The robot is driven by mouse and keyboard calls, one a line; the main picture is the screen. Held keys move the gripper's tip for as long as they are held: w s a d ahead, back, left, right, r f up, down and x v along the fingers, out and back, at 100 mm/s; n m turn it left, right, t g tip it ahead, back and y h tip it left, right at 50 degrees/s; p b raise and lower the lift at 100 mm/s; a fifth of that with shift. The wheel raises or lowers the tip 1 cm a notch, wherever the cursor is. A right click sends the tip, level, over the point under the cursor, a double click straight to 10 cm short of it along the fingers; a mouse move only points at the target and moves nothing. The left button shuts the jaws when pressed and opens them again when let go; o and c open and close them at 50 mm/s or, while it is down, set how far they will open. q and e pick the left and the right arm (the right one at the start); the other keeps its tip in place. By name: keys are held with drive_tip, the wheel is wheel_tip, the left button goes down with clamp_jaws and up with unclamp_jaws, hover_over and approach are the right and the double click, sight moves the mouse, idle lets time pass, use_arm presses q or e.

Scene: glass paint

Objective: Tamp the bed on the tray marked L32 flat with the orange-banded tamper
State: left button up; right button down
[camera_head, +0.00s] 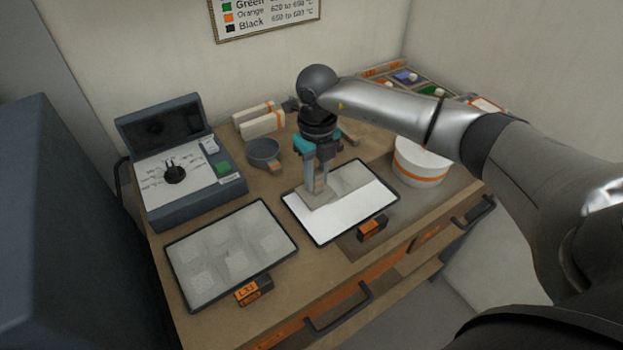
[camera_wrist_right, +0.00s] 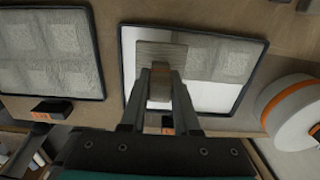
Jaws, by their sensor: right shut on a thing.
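My right gripper (camera_head: 316,182) is shut on the tamper, a flat grey-brown plate (camera_wrist_right: 160,55) with an upright handle (camera_wrist_right: 160,88). My left gripper is out of view.
A control box (camera_head: 185,165) with a dial stands at the back left. A grey pan (camera_head: 263,152) and white orange-banded blocks (camera_head: 263,125) are behind the trays. A white orange-banded tub (camera_head: 420,162) stands right of the right tray. Drawer handles (camera_head: 340,312) line the front.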

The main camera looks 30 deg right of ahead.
sight(335, 175)
drive_tip(key=shift+w+d+b, duration=0.15)
drive_tip(key=shift+d+b, duration=0.1)
drive_tip(key=shift+d, duration=1)
drive_tip(key=shift+w+d+b, duration=0.15)
drive_tip(key=shift+d+b, duration=0.1)
drive_tip(key=shift+d, duration=1)
drive_tip(key=shift+f+b, duration=0.55)
drive_tip(key=shift+f, duration=0.2)
drive_tip(key=shift+f, duration=0.35)
drive_tip(key=shift+s, duration=0.1)
drive_tip(key=shift+r+p, duration=0.9)
drive_tip(key=shift+r, duration=0.3)
